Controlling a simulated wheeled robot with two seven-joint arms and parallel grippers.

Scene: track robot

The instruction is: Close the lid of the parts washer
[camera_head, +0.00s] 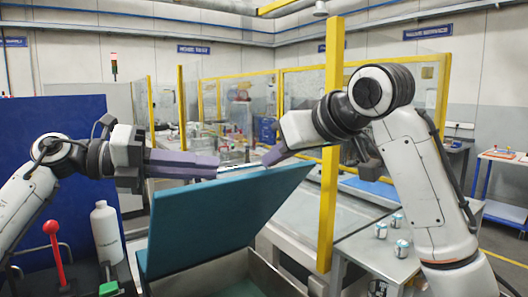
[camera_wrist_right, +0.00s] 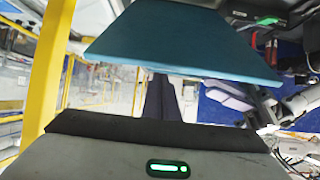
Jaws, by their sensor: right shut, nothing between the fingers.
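The parts washer's teal lid (camera_head: 225,220) stands raised and tilted over the washer's basin (camera_head: 272,275) in the head view. The gap under it shows part of the inside. My right gripper (camera_head: 268,159) is shut and empty, its tips just above the lid's far upper edge; I cannot tell whether they touch. In the right wrist view the lid (camera_wrist_right: 185,40) hides the ends of the right fingers (camera_wrist_right: 160,98). My left gripper (camera_head: 216,168) points right, level, above the lid's left part. Its fingers show side-on, so their opening is unclear.
A yellow post (camera_head: 330,150) stands just right of the lid, close to my right arm. A white bottle (camera_head: 106,232) and a red-knobbed lever (camera_head: 54,245) stand at left.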

